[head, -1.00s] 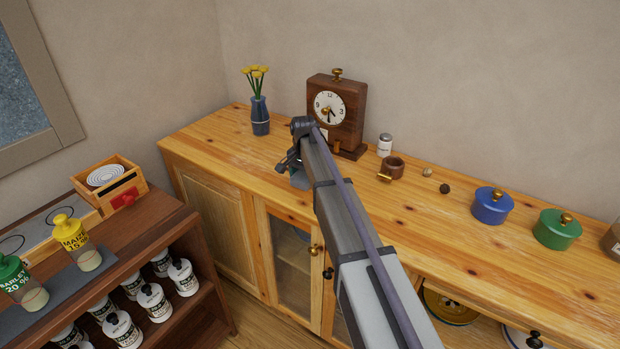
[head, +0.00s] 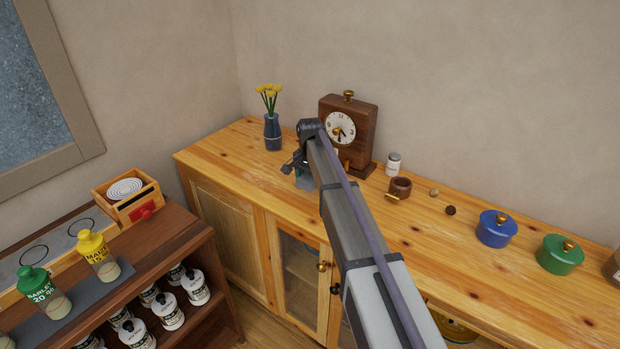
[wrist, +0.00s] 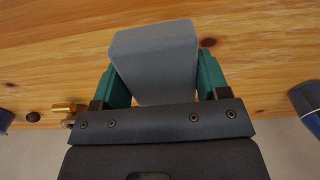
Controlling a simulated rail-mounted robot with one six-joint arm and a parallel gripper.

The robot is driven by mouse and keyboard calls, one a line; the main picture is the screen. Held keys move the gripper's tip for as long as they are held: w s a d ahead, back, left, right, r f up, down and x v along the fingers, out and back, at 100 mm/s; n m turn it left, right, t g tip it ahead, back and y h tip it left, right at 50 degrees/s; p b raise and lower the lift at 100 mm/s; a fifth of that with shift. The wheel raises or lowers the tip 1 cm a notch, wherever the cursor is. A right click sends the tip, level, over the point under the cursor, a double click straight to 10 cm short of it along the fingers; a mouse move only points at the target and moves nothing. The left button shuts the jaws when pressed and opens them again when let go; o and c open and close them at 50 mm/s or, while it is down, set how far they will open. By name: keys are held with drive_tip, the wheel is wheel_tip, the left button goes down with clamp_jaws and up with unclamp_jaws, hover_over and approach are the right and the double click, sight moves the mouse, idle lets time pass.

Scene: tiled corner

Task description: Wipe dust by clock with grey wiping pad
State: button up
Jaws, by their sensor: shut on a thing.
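The grey wiping pad (wrist: 155,60) is a plain block held between the two teal fingers of my gripper (wrist: 160,82) in the wrist view. In the head view, my gripper (head: 303,176) is over the cabinet top, in front of and left of the clock, and my arm hides most of it and the pad. The brown wooden clock (head: 362,118) stands upright near the back wall, with a white dial and gold top knob. My wrist covers part of its front. I cannot make out a distinct dust patch or whether the pad touches the wood.
A dark blue vase (head: 272,132) with yellow flowers stands left of the clock; it also shows in the wrist view (wrist: 306,102). The cabinet's left front is clear.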

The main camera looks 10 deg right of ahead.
wheel_tip(320, 180, up, 3)
drive_tip(key=p, duration=0.3)
drive_tip(key=shift+r, duration=0.15)
idle(0.5)
